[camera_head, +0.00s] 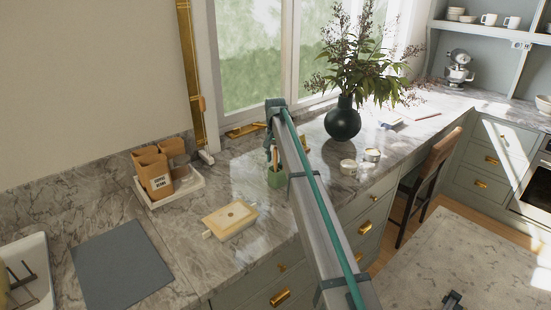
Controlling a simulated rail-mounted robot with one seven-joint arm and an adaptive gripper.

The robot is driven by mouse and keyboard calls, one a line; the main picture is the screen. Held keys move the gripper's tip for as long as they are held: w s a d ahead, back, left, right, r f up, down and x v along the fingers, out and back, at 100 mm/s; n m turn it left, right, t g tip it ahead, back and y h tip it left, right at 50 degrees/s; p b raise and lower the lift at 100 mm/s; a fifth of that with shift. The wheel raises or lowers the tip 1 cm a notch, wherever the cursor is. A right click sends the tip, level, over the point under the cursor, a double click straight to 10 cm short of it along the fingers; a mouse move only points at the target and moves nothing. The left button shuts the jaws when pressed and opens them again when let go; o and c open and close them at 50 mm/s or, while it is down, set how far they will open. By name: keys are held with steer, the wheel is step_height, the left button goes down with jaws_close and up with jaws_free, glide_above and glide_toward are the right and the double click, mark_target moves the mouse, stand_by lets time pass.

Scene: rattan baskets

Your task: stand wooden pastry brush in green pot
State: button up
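The small green pot (275,179) stands on the marble counter in the middle of the view, partly covered by my arm. Thin brown wooden sticks (276,157) rise upright at its mouth. I cannot tell whether one is the pastry brush, or whether they are in the pot or held above it. My arm reaches up from the bottom right and bends down at its far end. My gripper (269,150) seems to be just above the pot, small and dark. Its fingers are too small to make out, so open or shut is unclear.
A dark vase (342,121) with branches and small white jars (348,167) stand to the right.

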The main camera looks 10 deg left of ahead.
stand_by(0.3)
steer(key=r, duration=1.2)
steer(key=shift+s, duration=0.25)
